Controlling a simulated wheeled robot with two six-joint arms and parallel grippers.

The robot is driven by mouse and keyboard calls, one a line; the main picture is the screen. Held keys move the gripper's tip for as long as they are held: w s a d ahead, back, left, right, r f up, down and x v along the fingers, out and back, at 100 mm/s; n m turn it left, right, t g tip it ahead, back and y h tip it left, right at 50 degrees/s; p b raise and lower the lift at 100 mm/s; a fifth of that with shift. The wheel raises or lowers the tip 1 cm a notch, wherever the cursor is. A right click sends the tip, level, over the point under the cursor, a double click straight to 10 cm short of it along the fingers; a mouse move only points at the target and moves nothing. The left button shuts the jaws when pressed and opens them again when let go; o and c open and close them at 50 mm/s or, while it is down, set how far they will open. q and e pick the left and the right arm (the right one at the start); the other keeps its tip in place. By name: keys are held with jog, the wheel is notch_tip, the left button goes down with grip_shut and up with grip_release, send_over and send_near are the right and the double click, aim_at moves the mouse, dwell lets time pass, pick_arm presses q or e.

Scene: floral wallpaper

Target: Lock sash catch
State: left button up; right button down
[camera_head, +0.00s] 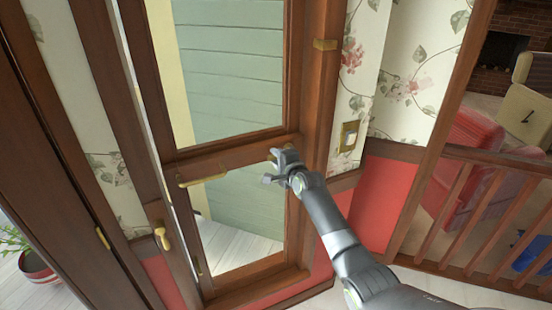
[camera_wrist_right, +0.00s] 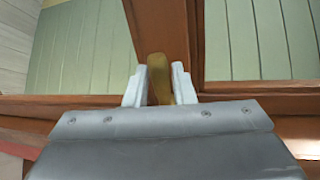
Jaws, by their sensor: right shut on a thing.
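A brown wooden framed window (camera_head: 232,157) with two glass panes fills the middle of the head view, with a cross rail between the panes. My right gripper (camera_head: 274,166) is at the right end of this rail. In the right wrist view a brass lever, the sash catch (camera_wrist_right: 158,78), stands between the two pale fingers (camera_wrist_right: 159,88), and the gripper is shut on it. In the head view the gripper hides most of the catch. Its base and whether it is locked cannot be made out. My left gripper is not in view.
A brass bar handle (camera_head: 203,175) is on the rail's left part. A brass lever handle (camera_head: 162,238) is on the wood further left. A wooden railing (camera_head: 475,215) stands at right.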

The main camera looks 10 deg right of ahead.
jog(key=shift+r, duration=0.25)
jog(key=c, duration=1.3)
grip_release()
jog(key=shift+d, duration=0.1)
jog(key=shift+s, duration=0.1)
jog(key=b+v, duration=0.1)
jog(key=v, duration=1.6)
jog(key=shift+s+d+f+b, duration=0.1)
jog(key=shift+s+b, duration=0.1)
jog(key=shift+b, duration=0.15)
